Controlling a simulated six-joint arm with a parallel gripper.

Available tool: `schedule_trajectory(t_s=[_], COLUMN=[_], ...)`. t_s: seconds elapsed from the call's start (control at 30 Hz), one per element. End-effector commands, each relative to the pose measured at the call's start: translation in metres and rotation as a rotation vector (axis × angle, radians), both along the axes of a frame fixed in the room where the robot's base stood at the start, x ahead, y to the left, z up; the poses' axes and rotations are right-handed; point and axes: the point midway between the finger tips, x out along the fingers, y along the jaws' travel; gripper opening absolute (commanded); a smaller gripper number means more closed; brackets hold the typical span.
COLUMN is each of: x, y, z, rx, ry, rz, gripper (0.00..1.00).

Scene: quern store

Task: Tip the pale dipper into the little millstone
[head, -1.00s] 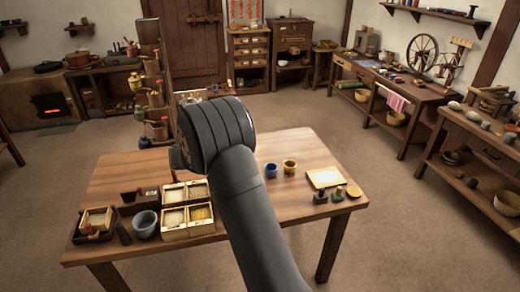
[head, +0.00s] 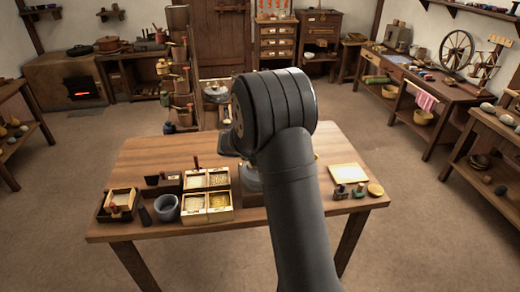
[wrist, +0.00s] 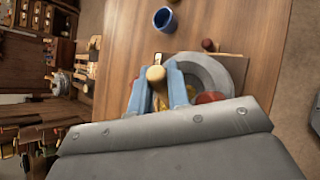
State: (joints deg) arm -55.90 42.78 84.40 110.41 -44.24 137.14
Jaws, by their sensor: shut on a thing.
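In the wrist view my gripper (wrist: 160,92) has blue fingers and is shut on the pale dipper (wrist: 156,73), whose rounded pale end shows between them. The rest of the dipper is largely hidden by the fingers and wrist. In the head view a bit of the millstone (head: 250,181) shows left of my arm, which hides the gripper and dipper.
On the table (head: 150,152), boxes of grain (head: 207,204) and a grey pot (head: 166,208) stand left of the millstone. A pale board (head: 348,173) and small dark pieces (head: 341,191) lie at the right. A blue cup (wrist: 166,19) stands near the gripper.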

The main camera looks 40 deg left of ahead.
Motion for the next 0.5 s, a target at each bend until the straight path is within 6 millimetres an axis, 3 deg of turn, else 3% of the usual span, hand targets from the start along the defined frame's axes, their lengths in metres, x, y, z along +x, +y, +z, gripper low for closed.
schedule_trajectory(t_s=[0.5], x=[0.009], y=[-0.022], z=[-0.017], rx=[0.335], ry=[0.131], rz=[-0.002], gripper=[0.00])
